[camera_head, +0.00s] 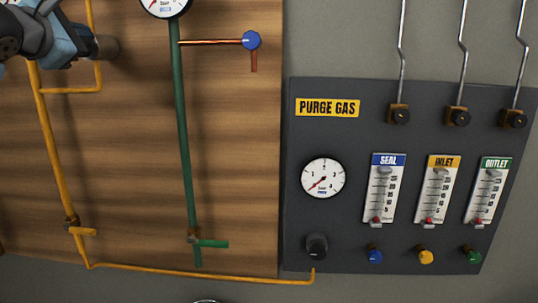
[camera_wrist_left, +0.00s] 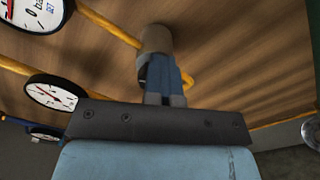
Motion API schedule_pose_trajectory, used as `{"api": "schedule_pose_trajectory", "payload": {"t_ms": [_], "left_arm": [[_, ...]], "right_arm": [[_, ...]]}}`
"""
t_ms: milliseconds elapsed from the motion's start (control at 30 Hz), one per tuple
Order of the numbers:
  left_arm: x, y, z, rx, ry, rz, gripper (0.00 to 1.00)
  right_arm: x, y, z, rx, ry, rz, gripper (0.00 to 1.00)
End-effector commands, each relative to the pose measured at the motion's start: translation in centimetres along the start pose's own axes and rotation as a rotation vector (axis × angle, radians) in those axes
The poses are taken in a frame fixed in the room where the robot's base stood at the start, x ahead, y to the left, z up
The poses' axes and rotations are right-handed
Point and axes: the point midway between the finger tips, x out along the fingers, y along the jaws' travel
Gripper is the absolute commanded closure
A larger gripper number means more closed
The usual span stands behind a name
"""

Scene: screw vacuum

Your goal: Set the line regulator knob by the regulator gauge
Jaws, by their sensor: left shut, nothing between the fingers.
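My left gripper (camera_head: 92,46) is at the top left of the head view, its fingers together and empty. Its tips (camera_wrist_left: 160,76) are at the end of a brown round knob-like part (camera_wrist_left: 156,40) by the yellow pipe, which also shows in the head view (camera_head: 108,47); I cannot tell if they touch. In the wrist view one gauge (camera_wrist_left: 32,12) is cut by the top left corner and another gauge (camera_wrist_left: 57,92) is at the left. The purge gas panel has a round gauge (camera_head: 323,178) with its red needle pointing lower left, above a black knob (camera_head: 317,245). My right gripper is out of view.
Yellow pipe (camera_head: 52,160) and green pipe (camera_head: 183,120) run down the wooden board, each with a lever valve. A copper branch with a blue knob (camera_head: 251,40) sticks out right. The dark panel (camera_head: 300,140) holds several flow meters, small knobs and upright tubes.

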Motion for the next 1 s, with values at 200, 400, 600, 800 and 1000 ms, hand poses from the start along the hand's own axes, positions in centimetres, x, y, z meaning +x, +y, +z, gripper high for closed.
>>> {"api": "schedule_pose_trajectory", "payload": {"t_ms": [200, 400, 600, 800, 1000], "left_arm": [[-2.1, -0.4, 0.0, 0.001, -0.006, -0.002, 1.00], [-4.6, -0.2, 0.1, 0.002, -0.007, 0.002, 1.00], [-6.0, 0.0, 0.1, 0.000, -0.006, 0.001, 1.00], [-6.0, 0.1, 0.1, 0.000, -0.006, 0.002, 1.00], [-4.9, -2.1, 0.4, -0.025, -0.040, -0.067, 1.00]], "right_arm": [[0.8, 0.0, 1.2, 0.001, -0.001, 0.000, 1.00], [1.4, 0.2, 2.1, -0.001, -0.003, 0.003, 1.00], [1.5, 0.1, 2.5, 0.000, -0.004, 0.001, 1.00], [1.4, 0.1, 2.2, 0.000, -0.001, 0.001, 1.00], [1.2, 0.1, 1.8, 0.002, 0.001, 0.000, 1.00]]}}
